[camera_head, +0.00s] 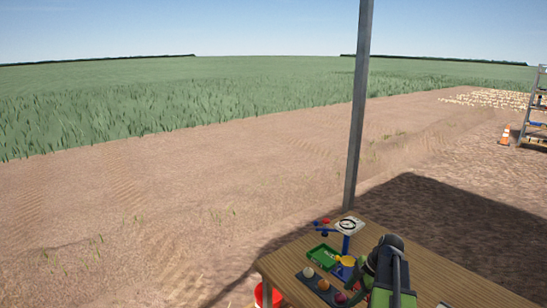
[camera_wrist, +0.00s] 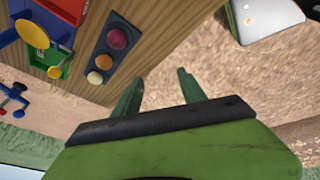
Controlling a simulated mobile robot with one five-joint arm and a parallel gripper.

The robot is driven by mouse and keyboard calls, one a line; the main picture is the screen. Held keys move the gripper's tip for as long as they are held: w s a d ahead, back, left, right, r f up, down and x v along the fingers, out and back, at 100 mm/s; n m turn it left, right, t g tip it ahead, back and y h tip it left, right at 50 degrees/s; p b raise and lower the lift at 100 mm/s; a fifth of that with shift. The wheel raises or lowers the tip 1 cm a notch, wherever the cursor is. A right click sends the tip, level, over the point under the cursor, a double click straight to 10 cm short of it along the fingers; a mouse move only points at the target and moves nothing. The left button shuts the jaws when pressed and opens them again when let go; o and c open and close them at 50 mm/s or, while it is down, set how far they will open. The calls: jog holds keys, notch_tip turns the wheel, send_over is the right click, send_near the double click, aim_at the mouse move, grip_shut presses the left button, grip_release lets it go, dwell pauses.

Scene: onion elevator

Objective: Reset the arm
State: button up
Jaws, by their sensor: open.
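My gripper shows in the wrist view (camera_wrist: 158,92) with two green fingers spread apart and nothing between them. It hangs near the edge of the wooden table (camera_wrist: 155,35), with bare soil visible past the edge. In the head view my dark and green arm (camera_head: 392,275) is at the lower right, over the wooden table (camera_head: 440,280). The fingertips cannot be made out in the head view.
A dark tray (camera_head: 322,287) holds round onion-like balls; it also shows in the wrist view (camera_wrist: 110,45). Beside it are a green tray (camera_head: 323,257) and a blue stand with a white top (camera_head: 348,226). A metal post (camera_head: 358,110) rises behind the table. A red bucket (camera_head: 268,295) stands at the table's left.

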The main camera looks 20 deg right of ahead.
jog(key=w+a+f+g, duration=0.1)
jog(key=w+a, duration=0.2)
jog(key=a, duration=1.1)
jog(key=w+a+g, duration=0.1)
jog(key=w+a, duration=0.3)
jog(key=a, duration=1)
jog(key=s+a+m+g+h, duration=0.1)
jog(key=s+a+m+h, duration=0.2)
jog(key=a+m, duration=0.5)
jog(key=s+m, duration=0.1)
jog(key=m, duration=0.4)
jog(key=shift+s+a+f+m, duration=0.15)
jog(key=shift+s+f+m, duration=0.05)
jog(key=shift+f+m, duration=0.2)
jog(key=shift+c, duration=1.4)
